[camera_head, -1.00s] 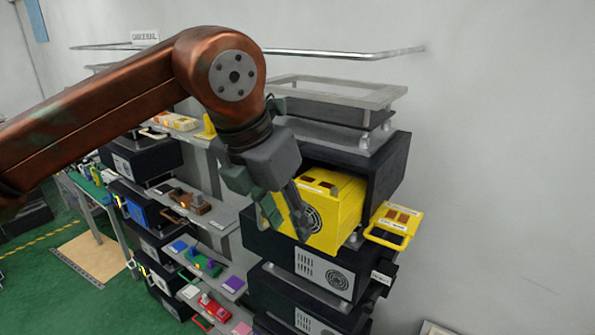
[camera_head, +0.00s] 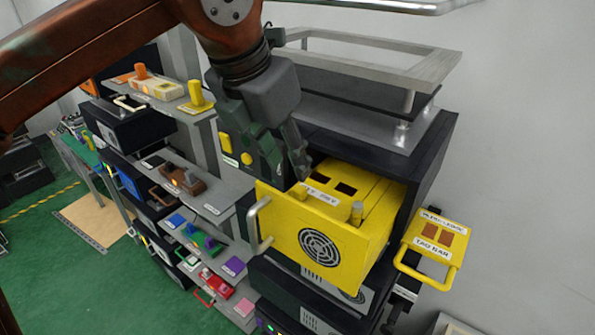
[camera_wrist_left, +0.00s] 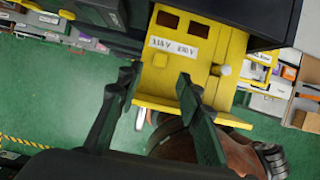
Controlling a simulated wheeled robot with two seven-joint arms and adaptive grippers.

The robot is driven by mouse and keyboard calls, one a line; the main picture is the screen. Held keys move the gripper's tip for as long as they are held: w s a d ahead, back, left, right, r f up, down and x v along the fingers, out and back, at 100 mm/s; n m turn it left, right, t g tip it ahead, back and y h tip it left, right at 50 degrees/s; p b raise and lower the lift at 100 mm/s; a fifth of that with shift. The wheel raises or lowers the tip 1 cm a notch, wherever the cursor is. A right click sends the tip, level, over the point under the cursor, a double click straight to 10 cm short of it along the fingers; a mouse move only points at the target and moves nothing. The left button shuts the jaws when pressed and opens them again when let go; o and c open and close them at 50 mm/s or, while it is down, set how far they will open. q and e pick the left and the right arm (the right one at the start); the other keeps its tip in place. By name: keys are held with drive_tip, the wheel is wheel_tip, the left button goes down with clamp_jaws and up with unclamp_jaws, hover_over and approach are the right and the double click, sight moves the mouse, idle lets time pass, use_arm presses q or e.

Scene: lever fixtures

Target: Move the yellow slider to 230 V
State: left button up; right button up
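A yellow unit (camera_head: 340,235) with a fan grille and metal handle sticks out of a black housing. Its top has dark slots and a white label (camera_wrist_left: 173,48) reading "115 V" and "230 V". In the left wrist view a small yellow knob (camera_wrist_left: 160,61), apparently the slider, sits just below the "115 V" end. My left gripper (camera_head: 289,176) is open, over the near left part of the unit's top. In the wrist view its fingers (camera_wrist_left: 156,82) are apart, with nothing held between them. My right gripper is not in view.
A grey-tipped post (camera_head: 357,211) stands on the unit to the right of the label. A yellow plate with a loop handle (camera_head: 430,245) juts out at right. A metal frame (camera_head: 430,70) lies above the housing. Shelves with coloured levers (camera_head: 200,190) stand at left.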

sight(299, 188)
use_arm(q)
drive_tip(key=p+x, duration=0.1)
drive_tip(key=x, duration=0.5)
drive_tip(key=shift+w+d+f+p, duration=0.1)
drive_tip(key=shift+f+p, duration=0.2)
drive_tip(key=shift+p, duration=0.05)
drive_tip(key=shift+w+d+f, duration=0.1)
drive_tip(key=shift+w+f, duration=0.05)
drive_tip(key=shift+f, duration=0.3)
drive_tip(key=c, duration=0.5)
clamp_jaws()
